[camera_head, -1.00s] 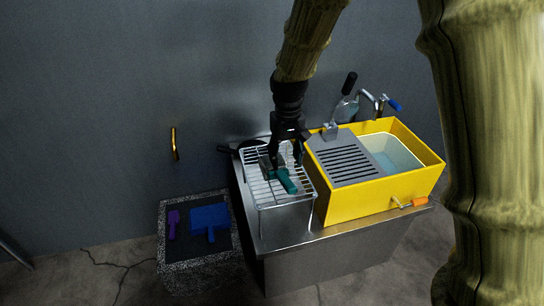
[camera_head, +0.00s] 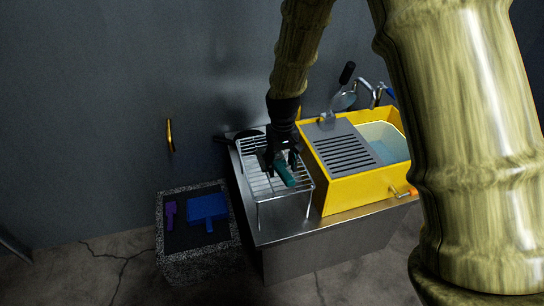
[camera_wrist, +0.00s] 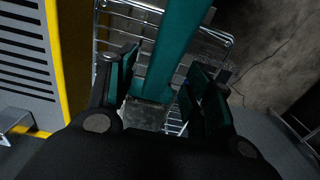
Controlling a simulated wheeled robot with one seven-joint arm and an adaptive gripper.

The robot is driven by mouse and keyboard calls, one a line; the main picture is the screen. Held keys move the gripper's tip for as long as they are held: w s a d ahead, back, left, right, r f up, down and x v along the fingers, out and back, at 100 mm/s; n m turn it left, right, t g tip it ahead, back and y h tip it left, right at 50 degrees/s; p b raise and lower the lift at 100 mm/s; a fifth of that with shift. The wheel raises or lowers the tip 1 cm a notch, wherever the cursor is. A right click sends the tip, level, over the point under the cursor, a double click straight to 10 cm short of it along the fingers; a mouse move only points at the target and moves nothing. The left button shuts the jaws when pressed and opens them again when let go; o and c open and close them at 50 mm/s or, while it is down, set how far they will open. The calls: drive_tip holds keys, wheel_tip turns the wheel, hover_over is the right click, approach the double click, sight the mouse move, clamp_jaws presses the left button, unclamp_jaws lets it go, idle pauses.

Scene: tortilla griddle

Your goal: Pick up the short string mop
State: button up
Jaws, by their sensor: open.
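A teal-handled tool (camera_head: 284,173), which looks like the short string mop, is at the wire rack, its far end hidden by my gripper. My gripper (camera_head: 279,162) is over the rack, right at the tool. In the wrist view the teal handle (camera_wrist: 178,48) runs between the two open fingers of my gripper (camera_wrist: 163,85), one on each side. A grey part (camera_wrist: 143,114) shows at the handle's lower end. I cannot tell whether the fingers touch the handle.
The wire rack (camera_head: 262,187) stands on a metal counter (camera_head: 290,233). A yellow basin (camera_head: 345,190) with a grey slotted board (camera_head: 343,148) and water is close on the right. A dark pan (camera_head: 248,134) lies behind. A speckled stand (camera_head: 194,253) holds a blue tool (camera_head: 208,208) and a purple one (camera_head: 171,214).

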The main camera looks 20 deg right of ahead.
drive_tip(key=shift+f, duration=1.45)
clamp_jaws()
